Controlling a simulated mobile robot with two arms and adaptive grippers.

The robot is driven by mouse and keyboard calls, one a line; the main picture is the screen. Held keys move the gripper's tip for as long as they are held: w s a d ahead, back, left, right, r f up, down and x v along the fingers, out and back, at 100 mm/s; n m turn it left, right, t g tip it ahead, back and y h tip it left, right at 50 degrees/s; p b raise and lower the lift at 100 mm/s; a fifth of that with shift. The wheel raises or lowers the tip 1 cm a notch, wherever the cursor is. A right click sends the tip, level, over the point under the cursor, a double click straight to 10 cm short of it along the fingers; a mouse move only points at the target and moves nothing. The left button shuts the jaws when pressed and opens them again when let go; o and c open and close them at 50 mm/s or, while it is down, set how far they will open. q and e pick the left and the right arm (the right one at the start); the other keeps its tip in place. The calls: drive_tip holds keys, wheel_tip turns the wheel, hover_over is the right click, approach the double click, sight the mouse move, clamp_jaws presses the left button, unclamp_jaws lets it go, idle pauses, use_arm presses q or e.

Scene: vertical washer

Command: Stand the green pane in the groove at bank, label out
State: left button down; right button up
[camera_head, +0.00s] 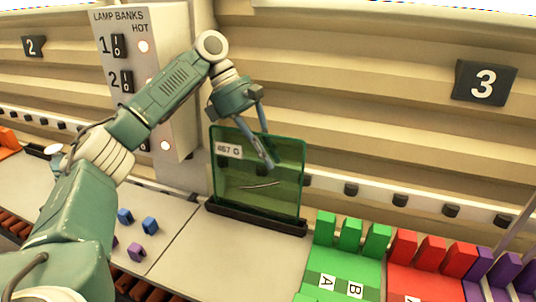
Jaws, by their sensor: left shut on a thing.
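The green pane (235,181) stands nearly upright at the dark grooved bar (255,218) along the back of the bench. Its lower edge meets the bar; I cannot tell whether it is fully seated. A white label reading "467 G" (229,150) shows on its upper left, facing me. My left gripper (268,160) comes down from above and is shut on the pane, its fingers near the top edge. My right gripper is not in view.
A control box labelled "LAMP BANKS" (165,90) stands left of the pane. Small blue blocks (150,225) and a purple block (136,251) lie at front left. Green blocks (350,234) and red blocks (430,252) stand at right. The bench before the bar is clear.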

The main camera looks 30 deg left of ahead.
use_arm(q)
drive_tip(key=shift+f, duration=0.35)
idle(0.5)
drive_tip(key=c, duration=1.8)
unclamp_jaws()
drive_tip(key=shift+s+d, duration=0.1)
drive_tip(key=shift+o, duration=0.2)
drive_tip(key=shift+f, duration=0.2)
wheel_tip(320, 180, up, 10)
drive_tip(key=shift+r, duration=0.25)
